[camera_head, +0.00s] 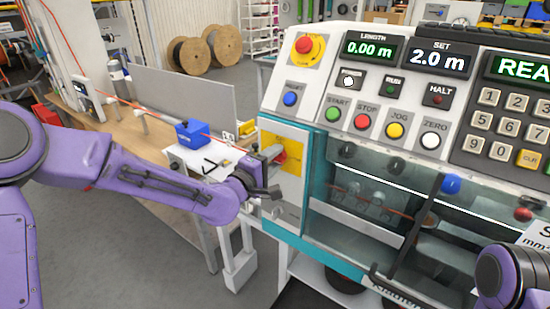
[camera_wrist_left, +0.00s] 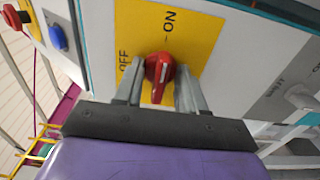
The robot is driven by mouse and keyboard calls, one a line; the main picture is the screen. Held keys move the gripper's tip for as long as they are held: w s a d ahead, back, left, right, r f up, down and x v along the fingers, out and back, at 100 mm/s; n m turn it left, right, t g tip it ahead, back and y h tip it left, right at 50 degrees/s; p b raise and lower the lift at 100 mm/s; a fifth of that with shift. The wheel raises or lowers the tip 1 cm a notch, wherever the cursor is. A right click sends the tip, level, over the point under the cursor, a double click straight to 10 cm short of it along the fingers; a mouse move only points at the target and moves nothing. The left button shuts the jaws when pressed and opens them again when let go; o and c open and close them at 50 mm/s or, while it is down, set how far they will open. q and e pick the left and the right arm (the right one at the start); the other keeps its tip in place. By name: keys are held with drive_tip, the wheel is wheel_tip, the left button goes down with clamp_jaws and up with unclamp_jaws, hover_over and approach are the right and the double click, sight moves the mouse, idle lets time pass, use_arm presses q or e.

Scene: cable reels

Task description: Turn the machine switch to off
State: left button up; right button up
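The machine switch is a red rotary knob (camera_wrist_left: 160,72) on a yellow plate (camera_wrist_left: 190,32) with ON and OFF marks; in the head view the knob (camera_head: 282,157) is partly covered by my gripper. The knob's white line lies roughly along the direction of the ON mark, not the OFF mark. My left gripper (camera_head: 271,170) is at the plate, its two fingers (camera_wrist_left: 161,85) open on either side of the knob. I cannot tell whether they touch it. Part of my right arm shows at the lower right of the head view; its gripper is out of view.
The machine's control panel (camera_head: 330,88) with buttons and displays rises right of the switch. A red emergency button (camera_head: 308,46) sits above it. A wooden bench (camera_head: 135,135) with a blue block (camera_head: 191,133) stands to the left, near my left arm. Cable reels (camera_head: 224,46) stand behind.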

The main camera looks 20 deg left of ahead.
use_arm(q)
drive_tip(key=n, duration=0.3)
drive_tip(key=shift+a+p, duration=0.1)
drive_tip(key=shift+p, duration=0.3)
drive_tip(key=n+b, duration=0.1)
drive_tip(key=n, duration=0.4)
drive_tip(key=shift+f, duration=0.15)
drive_tip(key=n+b, duration=0.1)
drive_tip(key=n, duration=0.1)
drive_tip(key=shift+n, duration=0.3)
drive_tip(key=shift+n+b, duration=0.7)
drive_tip(key=shift+n, duration=0.5)
drive_tip(key=n+b, duration=0.2)
drive_tip(key=n, duration=0.2)
drive_tip(key=shift+b, duration=0.4)
drive_tip(key=o, duration=0.8)
drive_tip(key=shift+c, duration=0.2)
drive_tip(key=p+v, duration=0.1)
drive_tip(key=v, duration=0.7)
